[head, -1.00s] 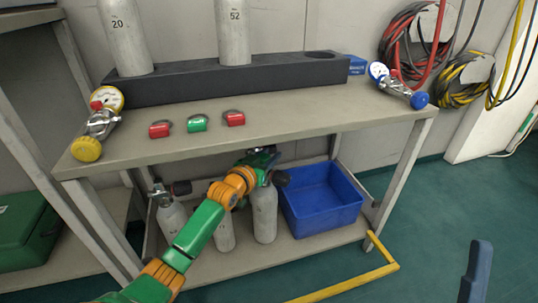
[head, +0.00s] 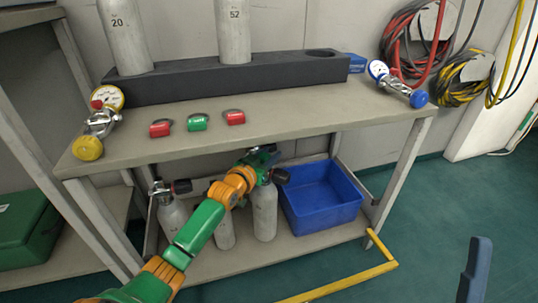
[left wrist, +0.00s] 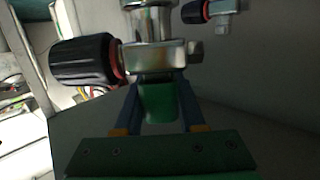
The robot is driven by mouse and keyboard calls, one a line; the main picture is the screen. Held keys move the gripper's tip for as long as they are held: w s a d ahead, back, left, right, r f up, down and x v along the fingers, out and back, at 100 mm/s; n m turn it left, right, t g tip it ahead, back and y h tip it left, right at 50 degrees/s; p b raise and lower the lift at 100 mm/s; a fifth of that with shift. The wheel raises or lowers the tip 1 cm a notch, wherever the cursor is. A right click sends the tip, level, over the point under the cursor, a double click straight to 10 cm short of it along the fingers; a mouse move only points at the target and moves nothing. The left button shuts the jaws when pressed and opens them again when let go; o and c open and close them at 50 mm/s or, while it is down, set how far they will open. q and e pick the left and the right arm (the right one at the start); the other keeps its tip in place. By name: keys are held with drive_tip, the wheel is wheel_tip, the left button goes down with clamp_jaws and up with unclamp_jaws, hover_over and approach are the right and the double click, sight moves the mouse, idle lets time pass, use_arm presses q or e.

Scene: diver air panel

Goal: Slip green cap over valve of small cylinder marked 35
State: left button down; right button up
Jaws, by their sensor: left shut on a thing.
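My left gripper (head: 264,158) reaches under the bench top at the valve of the rightmost small grey cylinder (head: 265,212) on the lower shelf. In the left wrist view its blue fingers (left wrist: 158,100) are shut on a green cap (left wrist: 158,106). The cap's far end is right at the silver valve body (left wrist: 155,57), which has a black knob (left wrist: 85,62); I cannot tell whether it is over the outlet. Two more small cylinders stand to the left, one (head: 172,215) in clear view, one (head: 223,228) partly behind my arm. No mark 35 is readable. My right gripper is out of view.
Another green cap (head: 197,122) lies between two red caps (head: 160,128) (head: 234,117) on the bench top (head: 290,120). A blue bin (head: 322,222) stands right of the cylinders. A yellow rail (head: 345,281) and a blue upright piece (head: 476,272) are at lower right.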

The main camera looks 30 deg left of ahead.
use_arm(q)
drive_tip(key=shift+f, duration=0.3)
drive_tip(key=shift+c, duration=2.1)
unclamp_jaws()
